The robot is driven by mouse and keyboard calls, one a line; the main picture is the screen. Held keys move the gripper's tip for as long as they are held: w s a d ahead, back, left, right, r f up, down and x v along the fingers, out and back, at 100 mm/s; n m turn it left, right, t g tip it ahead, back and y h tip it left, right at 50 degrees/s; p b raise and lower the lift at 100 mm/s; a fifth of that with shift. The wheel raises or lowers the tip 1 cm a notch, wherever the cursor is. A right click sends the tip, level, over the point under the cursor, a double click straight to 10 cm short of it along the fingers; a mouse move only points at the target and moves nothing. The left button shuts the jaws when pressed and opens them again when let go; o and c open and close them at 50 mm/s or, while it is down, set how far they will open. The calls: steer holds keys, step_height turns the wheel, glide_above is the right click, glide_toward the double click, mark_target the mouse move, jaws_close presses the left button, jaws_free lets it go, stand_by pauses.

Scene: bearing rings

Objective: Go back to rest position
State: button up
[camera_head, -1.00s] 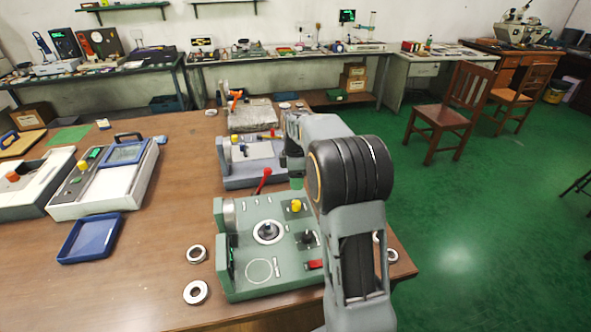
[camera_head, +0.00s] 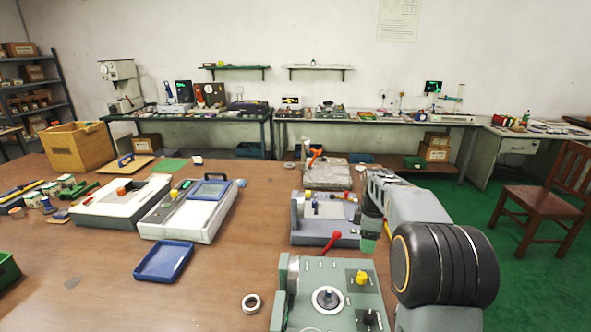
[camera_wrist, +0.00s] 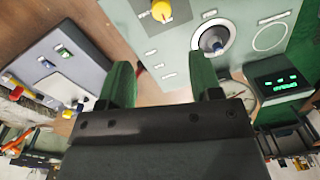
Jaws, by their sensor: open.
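My gripper (camera_wrist: 165,85) shows two green fingers standing apart with nothing between them in the wrist view. In the head view my arm reaches in from the lower right, and the gripper (camera_head: 369,240) hangs beside the grey-blue device's right end, behind the green machine. The green machine (camera_head: 297,285) has a yellow knob, a round seat with a central post and a red lever; it also shows past the fingers in the wrist view (camera_wrist: 190,62). A metal bearing ring (camera_head: 251,303) lies on the table left of the green machine.
The grey-blue device (camera_head: 322,236) stands close behind the green machine. A blue tray (camera_head: 163,262) and two white consoles lie to the left. The wooden table (camera_head: 215,290) is bare between the tray and the ring. A brown chair (camera_head: 545,203) stands at right.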

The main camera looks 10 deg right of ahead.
steer(key=s+a+m+t, duration=0.2)
steer(key=s+a+m, duration=0.3)
steer(key=s, duration=0.6)
steer(key=s+a+m+t, duration=0.2)
steer(key=s+a+m, duration=0.4)
steer(key=s, duration=0.5)
steer(key=shift+s+a+r+m+p, duration=0.15)
steer(key=shift+s+r+m+p, duration=0.25)
steer(key=shift+m, duration=0.5)
